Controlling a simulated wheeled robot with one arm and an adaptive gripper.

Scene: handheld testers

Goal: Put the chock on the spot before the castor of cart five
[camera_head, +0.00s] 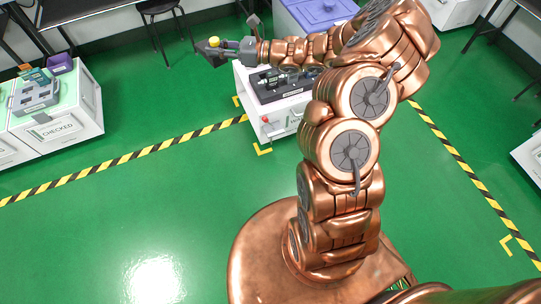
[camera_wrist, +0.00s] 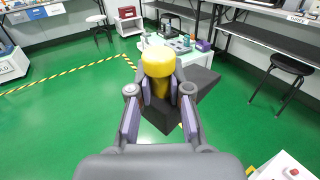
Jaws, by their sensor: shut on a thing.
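The chock is a dark wedge with a yellow knob. My gripper (camera_wrist: 159,88) is shut on its knob in the wrist view, and the dark body (camera_wrist: 200,82) of the chock shows below and to the right of the fingers. In the head view the chock (camera_head: 212,50) is at the end of my arm, upper left of centre, held above the green floor. A white cart (camera_head: 284,117) with a dark tray on top stands below and right of my gripper, partly behind my arm. I cannot read a cart number, and no castor or floor spot shows clearly.
Yellow corner marks (camera_head: 263,150) lie on the floor by the cart. A white cabinet labelled CHECKED (camera_head: 57,130) stands at left. A dark stool (camera_head: 160,8) is at the back. Black-and-yellow tape (camera_head: 130,162) crosses the floor. Green floor left of the cart is clear.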

